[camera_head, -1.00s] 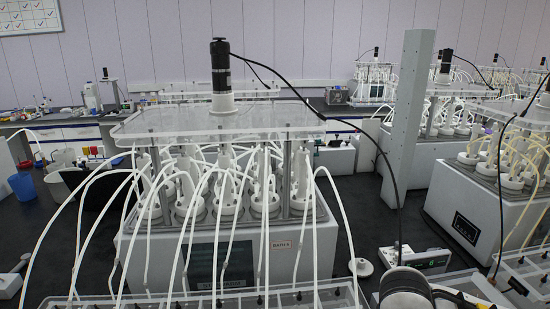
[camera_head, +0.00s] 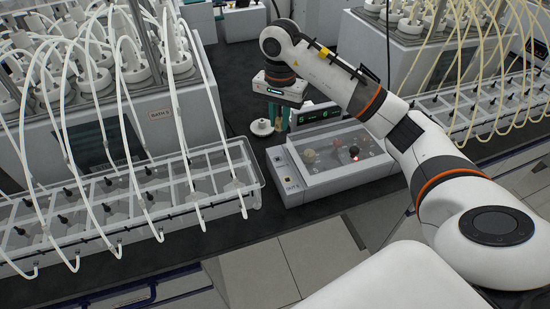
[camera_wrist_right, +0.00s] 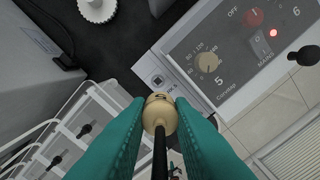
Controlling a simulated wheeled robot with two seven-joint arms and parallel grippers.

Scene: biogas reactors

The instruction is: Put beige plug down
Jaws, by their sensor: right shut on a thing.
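My right gripper (camera_head: 282,122) reaches in from the right over the bench, between the left reactor and the grey control box. Its teal fingers point down. In the right wrist view, the gripper (camera_wrist_right: 160,112) is shut on the beige plug (camera_wrist_right: 158,104), a small round piece with a black stem running toward the camera. The bench surface shows beyond the plug; whether the plug touches anything is not clear. In the head view the plug is too small or hidden to make out. My left gripper is not in view.
A white round lid (camera_head: 262,127) lies on the dark bench beside the fingers. The control box (camera_head: 300,190) with knobs and a red light stands just in front. A clear rack (camera_head: 250,165) with white tubes is at left. A narrow dark bench strip between them is free.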

